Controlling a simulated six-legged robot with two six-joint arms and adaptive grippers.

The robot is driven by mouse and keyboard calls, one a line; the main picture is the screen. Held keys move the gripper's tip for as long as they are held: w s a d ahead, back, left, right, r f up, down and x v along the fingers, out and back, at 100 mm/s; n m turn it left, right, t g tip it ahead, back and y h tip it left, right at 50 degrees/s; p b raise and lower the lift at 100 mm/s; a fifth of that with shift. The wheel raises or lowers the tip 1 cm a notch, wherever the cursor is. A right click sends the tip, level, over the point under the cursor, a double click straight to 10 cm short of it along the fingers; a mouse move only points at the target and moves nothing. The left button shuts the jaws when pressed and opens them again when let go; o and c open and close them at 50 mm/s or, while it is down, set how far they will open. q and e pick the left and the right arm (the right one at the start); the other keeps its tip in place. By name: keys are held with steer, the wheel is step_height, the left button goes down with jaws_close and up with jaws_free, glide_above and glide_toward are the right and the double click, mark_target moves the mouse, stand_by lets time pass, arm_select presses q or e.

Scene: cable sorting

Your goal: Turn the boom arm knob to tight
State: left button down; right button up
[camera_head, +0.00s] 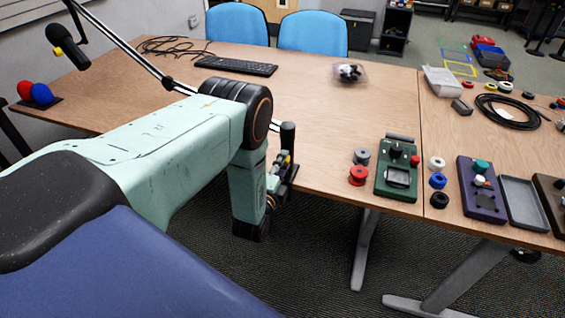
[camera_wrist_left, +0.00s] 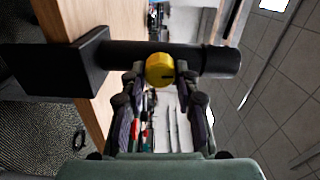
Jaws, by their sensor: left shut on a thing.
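The boom arm (camera_head: 130,50) is a thin pole that slants from the top left down behind my left arm. A short black post (camera_head: 287,134) stands at the table's front edge beside my left gripper (camera_head: 283,172). In the left wrist view the black post (camera_wrist_left: 205,60) lies sideways across the picture, with a round yellow knob (camera_wrist_left: 160,69) at its middle. My left gripper's two fingers close on either side of this knob, one at each edge. A dark mark shows on the knob's face. My right gripper is in neither view.
A microphone (camera_head: 68,46) hangs at the upper left. A keyboard (camera_head: 235,66) lies behind my arm. A green box with knobs (camera_head: 397,178) and small spools (camera_head: 357,175) stand near the front edge. The table's middle (camera_head: 320,120) is clear.

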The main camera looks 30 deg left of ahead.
arm_select(q)
steer(key=shift+m, duration=0.5)
steer(key=c, duration=1)
jaws_free()
steer(key=v, duration=1.2)
